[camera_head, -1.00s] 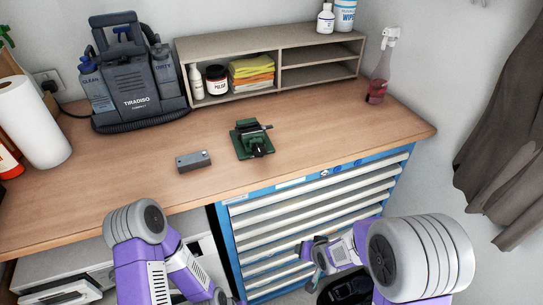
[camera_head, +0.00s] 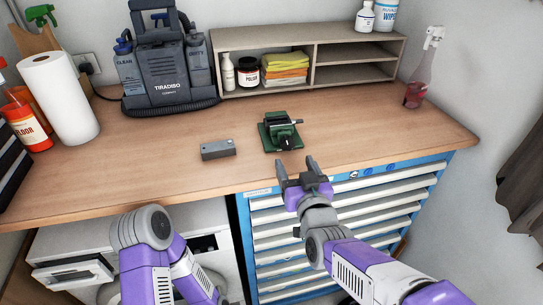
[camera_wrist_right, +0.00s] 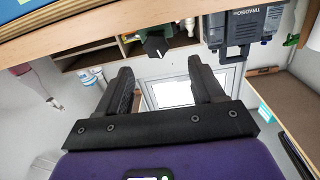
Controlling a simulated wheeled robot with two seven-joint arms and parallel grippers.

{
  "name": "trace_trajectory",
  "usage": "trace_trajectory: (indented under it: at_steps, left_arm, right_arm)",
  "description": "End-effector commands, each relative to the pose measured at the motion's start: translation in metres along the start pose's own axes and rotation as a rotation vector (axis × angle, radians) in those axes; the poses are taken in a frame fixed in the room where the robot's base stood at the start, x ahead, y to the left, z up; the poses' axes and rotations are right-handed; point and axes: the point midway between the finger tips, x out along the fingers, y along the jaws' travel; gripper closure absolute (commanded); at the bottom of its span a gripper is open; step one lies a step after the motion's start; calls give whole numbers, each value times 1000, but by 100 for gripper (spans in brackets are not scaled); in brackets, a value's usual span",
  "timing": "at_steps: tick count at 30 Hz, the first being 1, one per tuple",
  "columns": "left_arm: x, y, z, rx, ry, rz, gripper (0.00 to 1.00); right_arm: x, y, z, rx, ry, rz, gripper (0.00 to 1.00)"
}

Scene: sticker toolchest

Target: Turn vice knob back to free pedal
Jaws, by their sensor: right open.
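The green vice (camera_head: 281,133) stands on the wooden workbench (camera_head: 150,150) near its front edge. Its dark knob (camera_head: 288,143) faces the front, and it shows large in the right wrist view (camera_wrist_right: 155,44). My right gripper (camera_head: 296,167) is open and empty at the bench's front edge, just in front of the vice and apart from the knob. In the right wrist view the knob appears beyond the gap between the two fingers. A dark piece shows at the vice's jaws; I cannot tell whether it is the pedal. My left gripper is out of view; only my left arm shows.
A small grey block (camera_head: 218,150) lies left of the vice. A wooden shelf (camera_head: 313,72), a grey cleaning machine (camera_head: 169,83) and a spray bottle (camera_head: 416,87) stand along the back. Blue drawers (camera_head: 340,215) are under the bench. The bench right of the vice is clear.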

Motion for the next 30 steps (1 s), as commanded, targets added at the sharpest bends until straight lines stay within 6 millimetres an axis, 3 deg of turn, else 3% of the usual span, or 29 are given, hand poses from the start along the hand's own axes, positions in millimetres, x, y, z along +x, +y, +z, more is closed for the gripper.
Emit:
trace_trajectory:
  at_steps: [5,21,30]
  left_arm:
    - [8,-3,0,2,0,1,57]
    - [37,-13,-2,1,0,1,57]
    - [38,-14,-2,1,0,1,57]
  right_arm:
    - [1,10,2,-44,30,34,32]
    - [65,10,0,-42,26,29,32]
    - [72,9,-1,-41,24,26,32]
